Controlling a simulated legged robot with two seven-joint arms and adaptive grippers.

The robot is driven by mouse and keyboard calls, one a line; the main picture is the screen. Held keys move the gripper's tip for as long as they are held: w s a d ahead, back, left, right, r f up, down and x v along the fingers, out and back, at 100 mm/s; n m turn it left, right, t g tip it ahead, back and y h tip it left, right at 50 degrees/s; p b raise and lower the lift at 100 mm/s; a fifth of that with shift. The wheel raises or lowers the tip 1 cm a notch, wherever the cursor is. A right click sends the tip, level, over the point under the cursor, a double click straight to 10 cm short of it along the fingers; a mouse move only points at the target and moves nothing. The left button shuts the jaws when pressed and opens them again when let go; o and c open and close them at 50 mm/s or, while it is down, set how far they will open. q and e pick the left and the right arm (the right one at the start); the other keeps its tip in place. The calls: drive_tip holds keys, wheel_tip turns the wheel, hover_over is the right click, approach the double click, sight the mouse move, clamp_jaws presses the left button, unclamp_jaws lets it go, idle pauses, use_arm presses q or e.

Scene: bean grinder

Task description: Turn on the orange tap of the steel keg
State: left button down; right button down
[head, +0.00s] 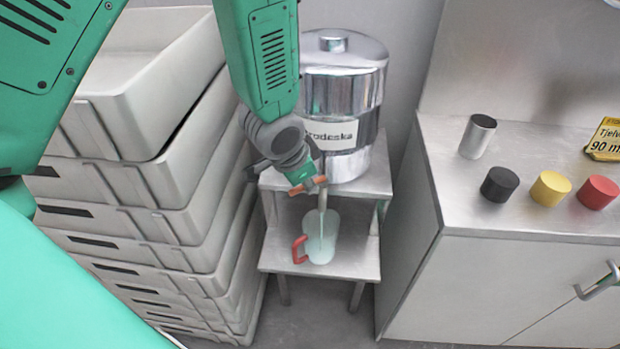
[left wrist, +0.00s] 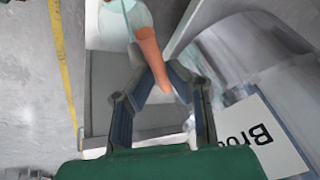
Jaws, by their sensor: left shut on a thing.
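The steel keg (head: 345,88), with a white label, stands on the top of a small metal stand. Its orange tap handle (head: 317,181) is at the keg's front lower left. My left gripper (head: 303,180) is shut on the tap handle. In the left wrist view the orange handle (left wrist: 151,52) lies between the two fingers (left wrist: 165,88), which partly hide it. A pale stream runs from the spout (head: 322,199) down into a clear mug (head: 322,250) with a red handle on the lower shelf. My right gripper is not in view.
Stacked grey crates (head: 150,190) stand close on the left of my arm. A steel counter (head: 540,222) on the right holds a metal cylinder (head: 477,137) and black (head: 500,185), yellow (head: 551,189) and red (head: 598,192) round pieces. Floor shows in front of the stand.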

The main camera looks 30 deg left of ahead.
use_arm(q)
drive_tip(key=shift+a+f, duration=0.1)
drive_tip(key=shift+a, duration=0.1)
drive_tip(key=c, duration=1.6)
unclamp_jaws()
drive_tip(key=shift+o, duration=0.2)
drive_tip(key=shift+w+d, duration=0.1)
drive_tip(key=shift+d+r, duration=0.1)
drive_tip(key=shift+r, duration=0.15)
drive_tip(key=v, duration=1.1)
drive_tip(key=shift+a+r, duration=0.15)
drive_tip(key=shift+a, duration=0.05)
